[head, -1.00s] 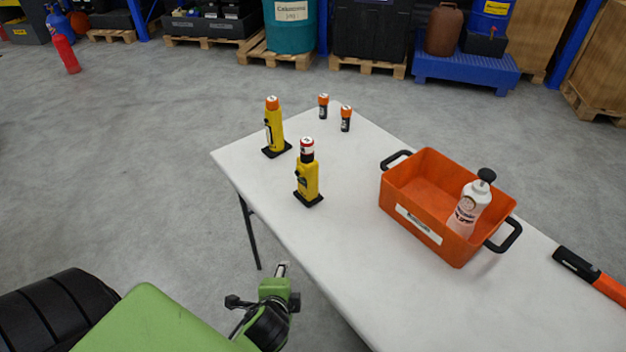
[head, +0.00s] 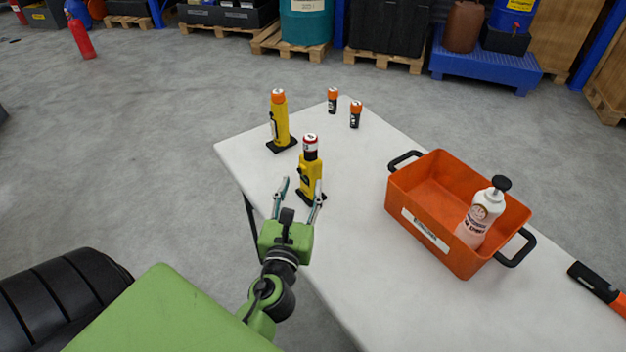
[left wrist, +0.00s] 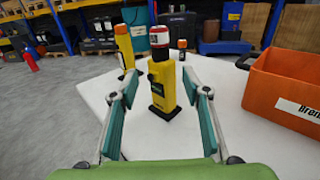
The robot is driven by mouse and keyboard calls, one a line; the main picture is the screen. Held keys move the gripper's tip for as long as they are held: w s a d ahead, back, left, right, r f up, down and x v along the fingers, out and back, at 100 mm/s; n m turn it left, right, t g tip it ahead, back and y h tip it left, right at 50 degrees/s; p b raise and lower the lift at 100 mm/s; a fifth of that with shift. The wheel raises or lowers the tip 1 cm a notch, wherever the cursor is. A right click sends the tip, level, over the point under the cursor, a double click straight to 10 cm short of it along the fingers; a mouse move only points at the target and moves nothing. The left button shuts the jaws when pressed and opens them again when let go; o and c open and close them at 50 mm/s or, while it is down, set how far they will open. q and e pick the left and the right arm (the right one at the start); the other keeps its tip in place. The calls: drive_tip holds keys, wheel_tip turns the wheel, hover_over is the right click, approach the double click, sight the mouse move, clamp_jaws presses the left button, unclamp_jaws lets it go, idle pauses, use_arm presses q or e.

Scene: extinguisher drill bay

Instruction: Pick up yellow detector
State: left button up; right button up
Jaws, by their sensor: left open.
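Two yellow detectors stand upright on the white table (head: 340,255). The nearer yellow detector (head: 310,174) has a red and white top and a black base. The farther yellow detector (head: 280,122) has an orange top and stands behind it to the left. My left gripper (head: 299,188) is open, its fingers pointing at the nearer detector. In the left wrist view that detector (left wrist: 161,85) appears between the two open fingers (left wrist: 160,100), a little beyond their tips; contact does not show. My right gripper is out of view.
Two small orange-topped black cylinders (head: 333,100) (head: 355,114) stand at the table's far corner. An orange crate (head: 432,251) with black handles holds a white bottle (head: 482,213). A black and orange tool (head: 596,283) lies at the right. The table's left edge is near my gripper.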

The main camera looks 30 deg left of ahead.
sight(309, 156)
use_arm(q)
drive_tip(key=p+x, duration=0.1)
drive_tip(key=x, duration=0.6)
drive_tip(key=shift+w, duration=0.15)
drive_tip(key=p+x, duration=0.1)
drive_tip(key=x, duration=0.5)
drive_tip(key=shift+d+r, duration=0.1)
clamp_jaws()
drive_tip(key=shift+r, duration=0.15)
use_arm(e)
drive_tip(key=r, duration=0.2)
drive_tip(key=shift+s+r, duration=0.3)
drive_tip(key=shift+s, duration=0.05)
